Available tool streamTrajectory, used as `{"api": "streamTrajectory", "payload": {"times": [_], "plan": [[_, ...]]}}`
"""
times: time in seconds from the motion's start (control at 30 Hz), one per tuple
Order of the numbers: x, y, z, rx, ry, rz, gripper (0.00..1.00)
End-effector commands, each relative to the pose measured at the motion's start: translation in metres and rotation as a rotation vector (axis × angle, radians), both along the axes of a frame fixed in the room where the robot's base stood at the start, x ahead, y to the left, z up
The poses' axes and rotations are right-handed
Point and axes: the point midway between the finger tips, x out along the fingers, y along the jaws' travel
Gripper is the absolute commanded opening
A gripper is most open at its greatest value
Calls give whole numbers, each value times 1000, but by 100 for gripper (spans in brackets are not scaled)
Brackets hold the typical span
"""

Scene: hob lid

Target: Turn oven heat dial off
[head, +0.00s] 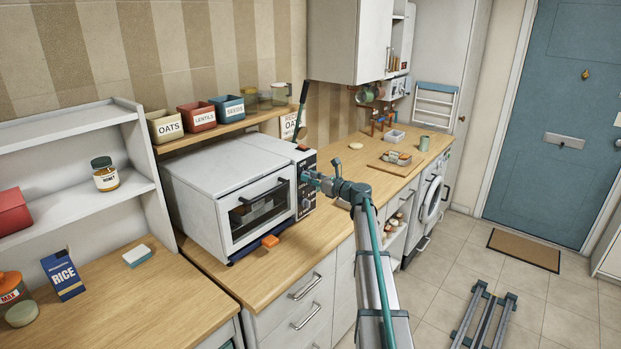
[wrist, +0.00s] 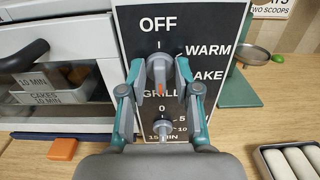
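The oven (head: 235,190) is a white countertop box with a glass door and a dark control panel at its right. In the wrist view the panel (wrist: 207,22) reads OFF at the top, with WARM, a partly covered "AKE" and GRILL below. The grey heat dial (wrist: 160,72) has an orange mark at its lower end, pointing down towards GRILL. My gripper (wrist: 160,70) is open, with one teal-tipped finger on each side of the dial; small gaps seem to show. In the head view my gripper (head: 313,180) is at the panel and hides the dial.
A second, smaller knob (wrist: 163,130) with minute marks sits just below the dial, between my fingers. An orange block (head: 270,242) lies before the oven. A tray with white rolls (wrist: 291,162) is at lower right.

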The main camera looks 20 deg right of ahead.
Motion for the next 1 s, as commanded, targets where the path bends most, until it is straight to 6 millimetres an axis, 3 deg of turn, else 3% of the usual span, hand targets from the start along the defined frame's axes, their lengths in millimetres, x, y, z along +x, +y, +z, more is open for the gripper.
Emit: {"api": "streamTrajectory", "payload": {"times": [0.03,0.1,0.57,1.0], "plan": [[0,0,0,0,0,0,11],[0,0,0,0,0,0,0],[0,0,-4,-83,-42,0,0],[-1,1,-7,-410,-205,0,0]]}}
